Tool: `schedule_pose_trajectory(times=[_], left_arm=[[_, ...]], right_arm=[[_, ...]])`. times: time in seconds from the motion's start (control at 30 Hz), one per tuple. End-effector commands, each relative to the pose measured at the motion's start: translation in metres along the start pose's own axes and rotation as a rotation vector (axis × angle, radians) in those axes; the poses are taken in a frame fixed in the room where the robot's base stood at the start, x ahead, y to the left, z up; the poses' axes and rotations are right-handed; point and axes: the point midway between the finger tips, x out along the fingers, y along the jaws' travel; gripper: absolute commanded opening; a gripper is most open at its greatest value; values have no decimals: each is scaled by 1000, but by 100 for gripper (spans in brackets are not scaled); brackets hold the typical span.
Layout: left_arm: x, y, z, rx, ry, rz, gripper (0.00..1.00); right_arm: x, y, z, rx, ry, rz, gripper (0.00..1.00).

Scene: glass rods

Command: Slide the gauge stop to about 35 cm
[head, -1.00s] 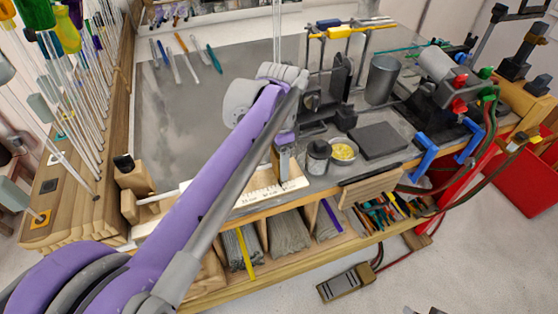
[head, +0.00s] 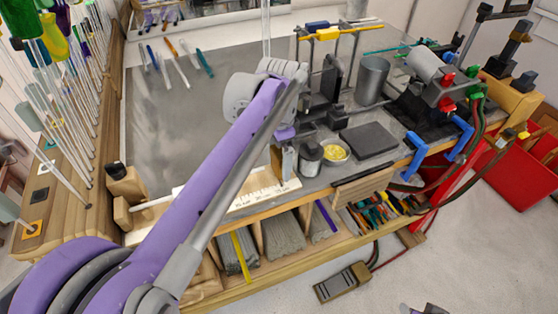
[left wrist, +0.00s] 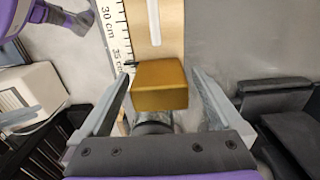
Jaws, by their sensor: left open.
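The gauge stop (left wrist: 160,85) is a golden-brown block in the left wrist view. It stands close to the 35 cm label of the white ruler scale (left wrist: 108,40), on the wooden gauge strip (left wrist: 172,30) with a pale rod in front of it. My left gripper (left wrist: 161,78) is open, its two fingers on either side of the stop; a gap shows at the right finger. In the head view my left gripper (head: 284,160) is low over the ruler (head: 250,193), near its right end. A grey part at the bottom edge may be my right gripper (head: 424,309).
A dark bottle (head: 310,156), a yellow-filled dish (head: 334,149) and a dark grey block (head: 368,139) stand just right of the left gripper. A burner (head: 440,75) stands beyond. The grey bench top (head: 190,120) to the left is mostly clear.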

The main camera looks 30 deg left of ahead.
Motion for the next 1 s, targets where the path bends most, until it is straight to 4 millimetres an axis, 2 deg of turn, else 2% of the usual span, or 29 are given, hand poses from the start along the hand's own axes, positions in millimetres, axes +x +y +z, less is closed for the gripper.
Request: schedule_pose_trajectory(times=[0.3,0.5,1.0], left_arm=[[-65,0,0,0,0,-1,100],[-90,0,0,0,0,0,100],[-95,0,0,0,0,0,100]], right_arm=[[-5,0,-6,0,6,0,45],[-7,0,-9,0,8,0,45],[-7,0,-9,0,8,0,45]])
